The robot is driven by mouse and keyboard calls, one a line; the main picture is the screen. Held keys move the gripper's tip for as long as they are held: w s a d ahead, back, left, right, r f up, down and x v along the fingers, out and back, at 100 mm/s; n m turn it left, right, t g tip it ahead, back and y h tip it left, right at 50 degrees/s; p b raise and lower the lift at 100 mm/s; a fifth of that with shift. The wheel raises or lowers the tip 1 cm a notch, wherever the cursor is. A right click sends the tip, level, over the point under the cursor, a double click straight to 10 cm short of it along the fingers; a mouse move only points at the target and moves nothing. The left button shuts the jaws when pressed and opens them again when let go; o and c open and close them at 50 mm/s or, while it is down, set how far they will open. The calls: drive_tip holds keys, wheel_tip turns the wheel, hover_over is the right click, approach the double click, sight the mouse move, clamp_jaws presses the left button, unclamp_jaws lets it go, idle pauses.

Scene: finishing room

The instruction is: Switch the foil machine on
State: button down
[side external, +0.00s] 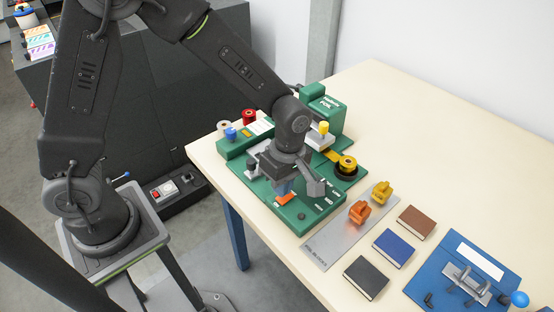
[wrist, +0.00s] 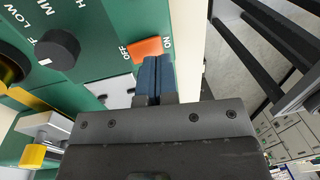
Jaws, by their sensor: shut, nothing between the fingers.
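The green foil machine (side external: 316,207) stands on the cream table. Its orange rocker switch (side external: 286,199) is on the front panel and also shows in the wrist view (wrist: 147,48), between the printed words OFF and ON. Which side of it is pressed in I cannot tell. My gripper (side external: 283,187) points down over the switch, its blue fingers shut together and empty. In the wrist view the fingertips (wrist: 154,62) are right beside the switch, toward its ON side. Whether they touch it I cannot tell.
A dark dial (wrist: 57,48) marked LOW sits near the switch. A yellow foil roll (side external: 347,163) and a yellow-knobbed part (side external: 323,128) are on the machine. Right of it are a grey plate (side external: 322,255), several books (side external: 392,248) and a blue lever device (side external: 430,275).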

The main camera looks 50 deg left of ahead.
wheel_tip(320, 180, up, 12)
drive_tip(key=s, duration=0.2)
drive_tip(key=s+a+r+m+t, duration=0.7)
drive_tip(key=s+a+m, duration=0.3)
drive_tip(key=m, duration=0.8)
drive_tip(key=shift+s+r, duration=0.45)
drive_tip(key=shift+s, duration=0.1)
